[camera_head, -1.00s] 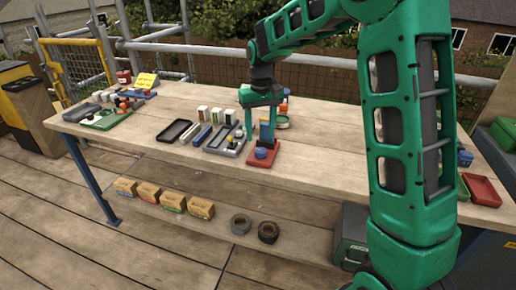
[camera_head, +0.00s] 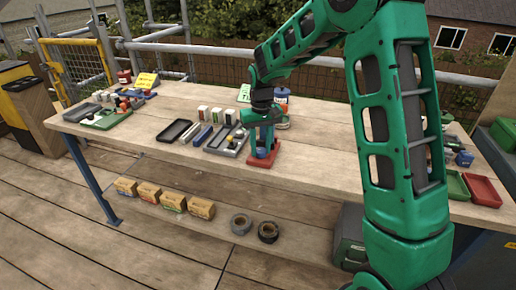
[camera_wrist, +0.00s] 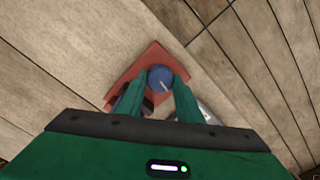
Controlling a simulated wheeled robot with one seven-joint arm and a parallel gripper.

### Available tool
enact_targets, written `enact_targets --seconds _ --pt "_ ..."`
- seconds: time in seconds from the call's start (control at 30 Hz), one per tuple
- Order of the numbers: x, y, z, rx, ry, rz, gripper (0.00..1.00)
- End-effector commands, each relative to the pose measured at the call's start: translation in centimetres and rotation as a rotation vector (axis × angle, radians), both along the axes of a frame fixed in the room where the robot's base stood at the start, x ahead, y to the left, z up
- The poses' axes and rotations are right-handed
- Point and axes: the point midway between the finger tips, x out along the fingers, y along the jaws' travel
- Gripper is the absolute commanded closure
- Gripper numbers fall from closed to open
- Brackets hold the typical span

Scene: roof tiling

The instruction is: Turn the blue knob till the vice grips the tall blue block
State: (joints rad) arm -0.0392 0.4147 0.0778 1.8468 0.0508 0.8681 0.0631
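The blue knob (camera_wrist: 160,78) shows as a round cap with a pale line in the wrist view, on the red base (camera_wrist: 133,74) of the vice. My gripper (camera_wrist: 160,84) has one green finger on each side of the knob, with the tips close to it; contact is not clear. In the head view my gripper (camera_head: 262,150) points down over the red vice base (camera_head: 261,161) near the bench's front edge. The tall blue block is largely hidden behind my fingers, so its fit in the vice cannot be told.
A grey tray (camera_head: 215,147) with small parts lies just left of the vice, and a black tray (camera_head: 175,132) further left. A can (camera_head: 282,101) stands behind my gripper. Green (camera_head: 457,187) and red (camera_head: 483,190) trays lie at the right end.

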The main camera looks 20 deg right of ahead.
Motion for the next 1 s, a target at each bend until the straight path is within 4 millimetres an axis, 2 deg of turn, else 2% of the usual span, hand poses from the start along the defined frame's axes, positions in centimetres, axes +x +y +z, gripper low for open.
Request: enact_targets --seconds 0.5,0.53,0.6,1.0 --pt "0.02 0.00 0.05 0.000 -0.001 -0.062 0.90" --pt "0.02 0.00 0.05 0.000 -0.001 -0.062 0.65" --pt "0.02 0.00 0.05 0.000 -0.001 -0.061 0.49" --pt "0.07 -0.01 0.63 0.000 -0.002 -0.061 0.49"
